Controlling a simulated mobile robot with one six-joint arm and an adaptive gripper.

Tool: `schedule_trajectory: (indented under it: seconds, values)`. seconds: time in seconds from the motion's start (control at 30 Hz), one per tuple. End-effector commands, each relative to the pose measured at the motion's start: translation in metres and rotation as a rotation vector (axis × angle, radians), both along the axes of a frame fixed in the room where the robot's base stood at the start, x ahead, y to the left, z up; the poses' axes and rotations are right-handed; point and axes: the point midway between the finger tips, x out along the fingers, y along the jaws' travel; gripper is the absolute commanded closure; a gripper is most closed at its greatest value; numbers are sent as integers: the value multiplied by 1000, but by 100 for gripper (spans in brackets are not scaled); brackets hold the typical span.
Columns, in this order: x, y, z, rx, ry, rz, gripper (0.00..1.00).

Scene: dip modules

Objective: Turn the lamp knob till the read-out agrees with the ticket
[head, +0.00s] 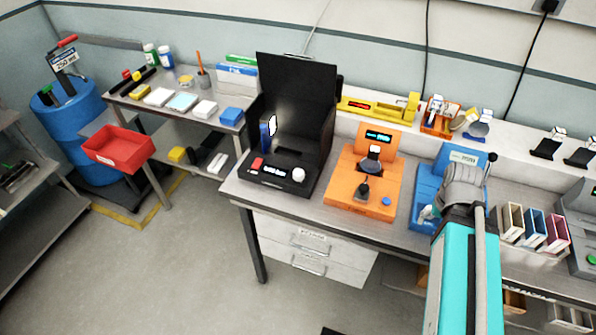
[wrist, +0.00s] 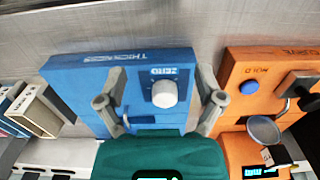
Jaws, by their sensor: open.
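The black box with a raised lid (head: 296,90) stands at the left end of the bench; a small lit read-out (head: 277,174) and a white knob (head: 299,174) are on its front panel. I take it for the lamp unit, but cannot read its digits. No ticket can be made out for certain. My gripper (wrist: 161,100) is open and empty over a blue device (wrist: 85,75) marked "THICKNESS". Its fingers stand either side of a pale knob (wrist: 164,94) under the word "ZERO", seemingly apart from it. In the head view my arm partly hides this device.
Coloured binders (head: 535,228) stand to the right. A yellow tool (head: 378,107) lies on the back shelf.

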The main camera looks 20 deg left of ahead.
Motion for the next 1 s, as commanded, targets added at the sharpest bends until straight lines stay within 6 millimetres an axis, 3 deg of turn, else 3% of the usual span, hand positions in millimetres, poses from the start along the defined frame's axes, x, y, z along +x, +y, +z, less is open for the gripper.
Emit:
schedule_trajectory:
  seconds: [0.33,0.53,0.77,1.0]
  values:
    - [2,3,1,0,0,2,13]
    - [17,23,10,4,-2,15,13]
    - [46,76,27,13,-5,42,13]
    - [71,149,47,24,-6,74,13]
